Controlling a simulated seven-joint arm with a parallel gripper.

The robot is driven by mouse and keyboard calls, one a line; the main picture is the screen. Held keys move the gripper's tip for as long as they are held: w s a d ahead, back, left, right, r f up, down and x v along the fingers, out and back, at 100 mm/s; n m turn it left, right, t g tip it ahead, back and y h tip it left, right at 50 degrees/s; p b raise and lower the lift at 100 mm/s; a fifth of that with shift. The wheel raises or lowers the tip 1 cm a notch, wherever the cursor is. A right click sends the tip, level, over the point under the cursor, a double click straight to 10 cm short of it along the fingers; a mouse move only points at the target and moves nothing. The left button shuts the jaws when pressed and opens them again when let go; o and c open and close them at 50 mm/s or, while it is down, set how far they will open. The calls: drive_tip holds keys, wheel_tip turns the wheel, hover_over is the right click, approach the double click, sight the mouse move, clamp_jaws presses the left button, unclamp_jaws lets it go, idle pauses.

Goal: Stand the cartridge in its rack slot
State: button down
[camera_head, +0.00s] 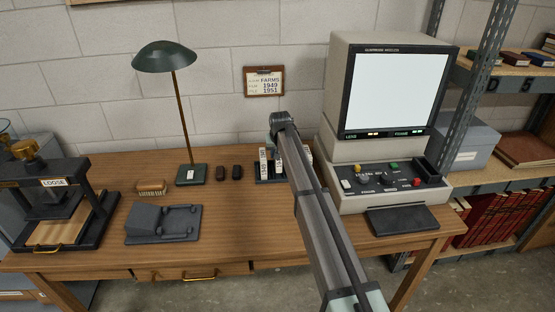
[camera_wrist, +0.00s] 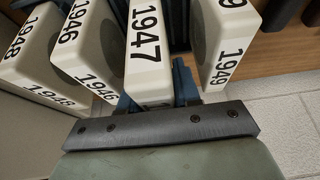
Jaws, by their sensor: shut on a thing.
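My gripper (camera_wrist: 156,92) is shut on the white cartridge marked 1947 (camera_wrist: 147,45), with a blue finger on each side of it in the wrist view. The 1947 cartridge is in the row between the 1946 cartridge (camera_wrist: 92,40) and the 1949 cartridge (camera_wrist: 228,42). The 1948 cartridge (camera_wrist: 35,50) is at the far left. The dark rack (camera_head: 261,181) is on the desk in the head view, partly behind my arm. The 1947 cartridge's lower end is hidden, so I cannot tell how deep it sits. The fingertips are hidden in the head view.
The microfilm reader (camera_head: 345,110) stands close to the right of the rack. Two small dark objects (camera_head: 229,172), a green lamp (camera_head: 165,57), a brush (camera_head: 151,188) and a grey device (camera_head: 163,222) are to the left. The front middle of the desk (camera_head: 245,225) is clear.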

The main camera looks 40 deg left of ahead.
drive_tip(key=shift+f, duration=1.55)
drive_tip(key=c, duration=0.8)
unclamp_jaws()
drive_tip(key=shift+f, duration=0.1)
drive_tip(key=v, duration=1.2)
